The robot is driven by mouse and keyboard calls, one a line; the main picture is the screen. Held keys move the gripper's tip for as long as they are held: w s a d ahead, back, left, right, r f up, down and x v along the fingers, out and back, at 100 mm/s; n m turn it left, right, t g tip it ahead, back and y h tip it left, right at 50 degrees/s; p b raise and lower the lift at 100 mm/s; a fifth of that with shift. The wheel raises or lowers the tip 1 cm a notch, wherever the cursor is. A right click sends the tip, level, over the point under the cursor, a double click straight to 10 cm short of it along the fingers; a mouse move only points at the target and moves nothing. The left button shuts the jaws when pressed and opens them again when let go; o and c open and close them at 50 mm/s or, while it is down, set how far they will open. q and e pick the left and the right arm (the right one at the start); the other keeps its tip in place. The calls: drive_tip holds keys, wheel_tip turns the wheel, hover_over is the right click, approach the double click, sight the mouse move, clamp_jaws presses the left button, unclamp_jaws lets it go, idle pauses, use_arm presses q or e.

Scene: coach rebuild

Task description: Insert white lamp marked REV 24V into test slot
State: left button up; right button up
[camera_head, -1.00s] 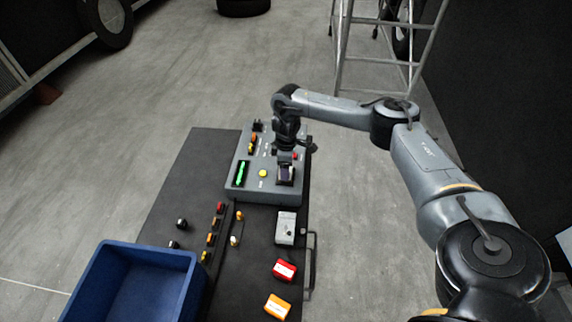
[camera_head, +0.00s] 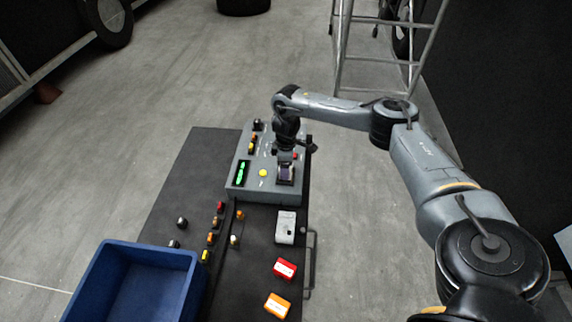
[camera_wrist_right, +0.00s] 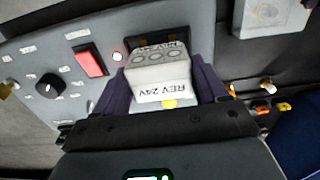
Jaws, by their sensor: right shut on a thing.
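The white lamp marked REV 24V (camera_wrist_right: 160,80) is held between the two dark purple fingers of my right gripper (camera_wrist_right: 165,88) in the right wrist view. Its label reads upside down there. The lamp is at the dark test slot (camera_wrist_right: 150,48) in the grey test unit (camera_wrist_right: 200,30); I cannot tell how far it sits in. In the head view my right gripper (camera_head: 286,174) is over the near right part of the test unit (camera_head: 262,192), and the lamp is mostly hidden. My left gripper is out of view.
The unit carries a lit green display (camera_head: 238,174), a yellow button (camera_head: 263,173) and a red switch (camera_wrist_right: 90,60). A pale lamp block (camera_head: 285,227), a red block (camera_head: 285,269) and an orange block (camera_head: 277,305) lie nearer. A blue bin (camera_head: 190,290) stands at left, by several small bulbs.

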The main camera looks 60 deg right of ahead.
drive_tip(key=shift+f, duration=0.15)
idle(0.7)
drive_tip(key=shift+f, duration=0.45)
drive_tip(key=o, duration=0.8)
drive_tip(key=shift+o, duration=0.2)
drive_tip(key=shift+r, duration=0.1)
wheel_tip(320, 180, up, 3)
drive_tip(key=p, duration=0.3)
wheel_tip(320, 180, up, 5)
drive_tip(key=p, duration=0.6)
drive_tip(key=shift+r, duration=0.15)
drive_tip(key=shift+r+p, duration=1.25)
drive_tip(key=shift+p, duration=0.15)
